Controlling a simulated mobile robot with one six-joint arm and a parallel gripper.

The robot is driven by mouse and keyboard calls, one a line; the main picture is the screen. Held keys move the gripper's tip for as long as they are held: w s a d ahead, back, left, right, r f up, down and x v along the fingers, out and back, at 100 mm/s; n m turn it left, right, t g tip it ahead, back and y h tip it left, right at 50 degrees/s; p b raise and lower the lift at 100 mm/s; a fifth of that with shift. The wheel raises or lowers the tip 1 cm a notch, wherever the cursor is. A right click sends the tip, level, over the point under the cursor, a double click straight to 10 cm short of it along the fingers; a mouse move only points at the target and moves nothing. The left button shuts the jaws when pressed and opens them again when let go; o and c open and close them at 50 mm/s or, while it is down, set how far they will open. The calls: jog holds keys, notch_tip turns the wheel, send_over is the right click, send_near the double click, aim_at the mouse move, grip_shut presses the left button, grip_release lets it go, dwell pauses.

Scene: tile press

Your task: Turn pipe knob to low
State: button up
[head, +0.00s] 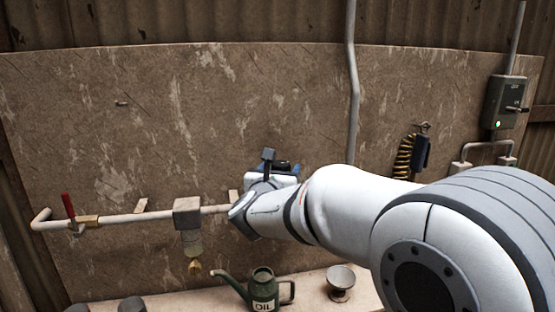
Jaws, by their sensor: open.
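A pale pipe (125,217) runs along the lower left of the wall panel in the head view. A red lever handle (68,205) stands nearly upright on its brass valve (87,221) near the left bend. Farther right, a square grey block (187,212) sits on the pipe, with a clear bowl and brass fitting (195,268) below it. My gripper (272,163) is open, at the end of my arm right of this block and well away from the red lever. Its fingers are mostly hidden behind my wrist. The pipe's right part is hidden behind my arm.
A green oil can (262,290) and a small metal cup (341,283) stand on the shelf below my arm. A grey switch box (504,103) with a green light is at the upper right. A yellow-black coil (404,158) hangs on the wall.

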aim_at(282, 161)
jog(key=shift+w+d+p, duration=0.15)
jog(key=shift+w+p, duration=0.15)
jog(key=shift+w, duration=0.7)
jog(key=shift+w+d+p, duration=0.15)
jog(key=shift+w+p, duration=0.15)
jog(key=shift+w, duration=0.65)
jog(key=shift+c, duration=0.6)
